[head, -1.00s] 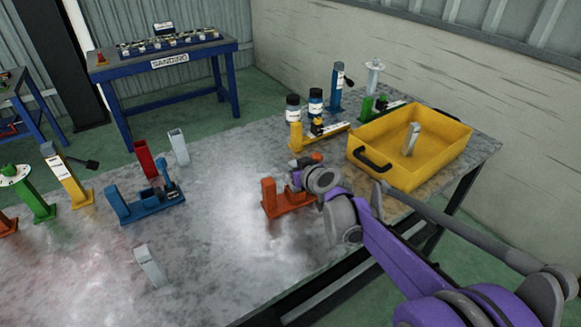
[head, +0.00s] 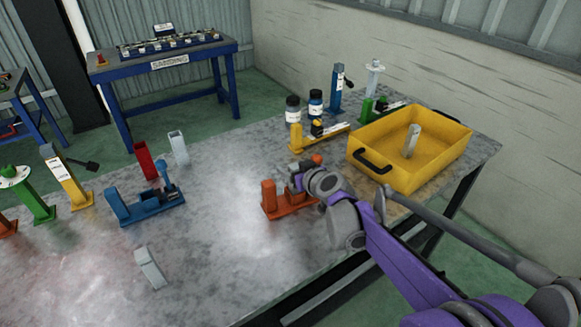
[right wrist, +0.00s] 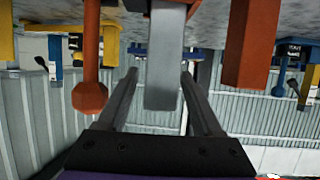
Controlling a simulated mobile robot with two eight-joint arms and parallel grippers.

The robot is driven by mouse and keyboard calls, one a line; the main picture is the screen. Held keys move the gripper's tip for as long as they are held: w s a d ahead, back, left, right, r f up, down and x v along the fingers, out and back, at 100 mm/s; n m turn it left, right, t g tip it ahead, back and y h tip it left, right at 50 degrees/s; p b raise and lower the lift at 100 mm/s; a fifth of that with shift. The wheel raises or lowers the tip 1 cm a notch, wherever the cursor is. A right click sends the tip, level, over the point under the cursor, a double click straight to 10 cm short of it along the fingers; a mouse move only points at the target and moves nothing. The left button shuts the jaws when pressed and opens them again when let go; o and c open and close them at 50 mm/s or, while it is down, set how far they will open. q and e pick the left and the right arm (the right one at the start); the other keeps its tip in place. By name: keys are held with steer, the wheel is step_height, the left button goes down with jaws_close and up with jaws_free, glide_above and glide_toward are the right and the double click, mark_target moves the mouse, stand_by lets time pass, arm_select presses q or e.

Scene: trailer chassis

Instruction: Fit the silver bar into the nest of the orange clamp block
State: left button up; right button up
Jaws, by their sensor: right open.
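The orange clamp block (head: 290,206) stands on the table, with an upright post at its left and a round-knobbed lever at its right. My right gripper (head: 298,178) is at this block, between post and knob, and hides part of it. In the right wrist view the picture is upside down. A silver bar (right wrist: 165,65) stands between the spread fingers (right wrist: 160,78), with the orange post (right wrist: 250,45) and knobbed lever (right wrist: 90,90) on either side. The bar appears to be seated in the block, but its lower end is not clear. My left gripper is not in view.
A yellow bin (head: 375,173) with another silver piece (head: 412,141) stands at the right. More silver pieces are on the table, one in front (head: 150,268) and one behind (head: 178,147) the blue clamp block (head: 150,208). The table between the blue and orange blocks is clear.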

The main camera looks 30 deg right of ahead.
steer(key=p+v, duration=0.1)
steer(key=v, duration=1)
steer(key=s+a+f+g+p, duration=0.1)
steer(key=s+a+f+g, duration=0.1)
steer(key=s+a, duration=0.3)
steer(key=s+a+f+g+y+p, duration=0.1)
steer(key=s+a+f+g+p, duration=0.1)
steer(key=s+a, duration=0.2)
steer(key=s+a+f+n+g+y+p, duration=0.1)
steer(key=s+a+f+g, duration=0.1)
steer(key=s+a, duration=0.3)
steer(key=shift+s+a+f, duration=0.3)
steer(key=shift+a+f, duration=0.2)
steer(key=shift+a, duration=0.3)
steer(key=s+f+g+h+p, duration=0.1)
steer(key=s+f+g, duration=0.1)
steer(key=s, duration=0.4)
steer(key=shift+d+f+m+h, duration=0.25)
steer(key=shift+d+m+h, duration=0.1)
steer(key=shift+m+h, duration=0.05)
